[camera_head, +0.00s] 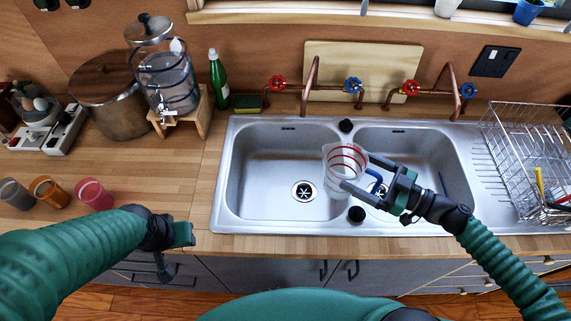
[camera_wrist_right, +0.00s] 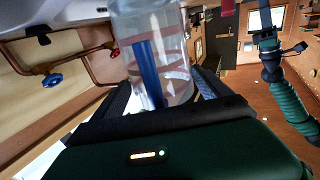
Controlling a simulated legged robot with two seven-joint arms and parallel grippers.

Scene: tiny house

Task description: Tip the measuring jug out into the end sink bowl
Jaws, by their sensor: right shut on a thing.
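The measuring jug (camera_head: 343,160) is clear with red bands and a blue handle. My right gripper (camera_head: 356,172) is shut on it and holds it over the divider between the two sink bowls, roughly upright. The jug also fills the upper middle of the right wrist view (camera_wrist_right: 155,50), between the fingers. Its contents cannot be made out. The left sink bowl (camera_head: 255,180) shows a drain and looks empty. The right sink bowl (camera_head: 430,160) is partly hidden by my right gripper. My left gripper (camera_head: 180,245) is over the counter's front edge; its fingers are unclear.
Copper taps with red and blue knobs (camera_head: 354,86) stand behind the bowls. A wire dish rack (camera_head: 525,160) is at the right. A glass dispenser (camera_head: 167,80), a green bottle (camera_head: 218,80) and several cups (camera_head: 93,194) are at the left. The counter left of the sink is partly clear.

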